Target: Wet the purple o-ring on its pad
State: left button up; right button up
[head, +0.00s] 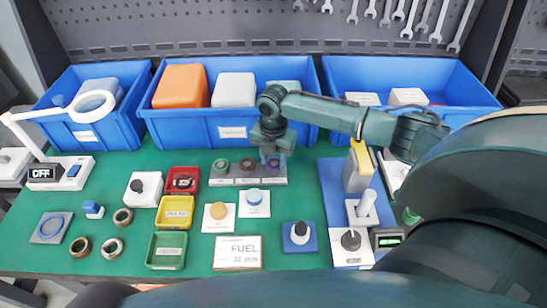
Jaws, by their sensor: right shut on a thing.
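A small grey rack (228,181) stands at the middle of the green table, below the middle blue bin. A green o-ring (221,165) and a dark red o-ring (247,164) sit in it. The purple o-ring (272,161) shows as a small purple patch at the rack's right end, mostly hidden by my right gripper (272,152). The right gripper points down there and appears shut on the purple o-ring. I cannot tell whether the ring is lifted. My left gripper is not in view.
Blue bins (232,128) line the back. Red, yellow (174,212) and green trays, metal rings (80,247) and a grey plate with a blue ring (50,228) lie left. A FUEL card (238,253) is in front. A blue mat (334,190) with devices lies right, under my right arm.

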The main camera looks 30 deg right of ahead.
jog(key=shift+r, duration=0.15)
jog(key=shift+c, duration=0.4)
jog(key=shift+r+p, duration=0.85)
jog(key=shift+p, duration=0.1)
jog(key=shift+r, duration=0.75)
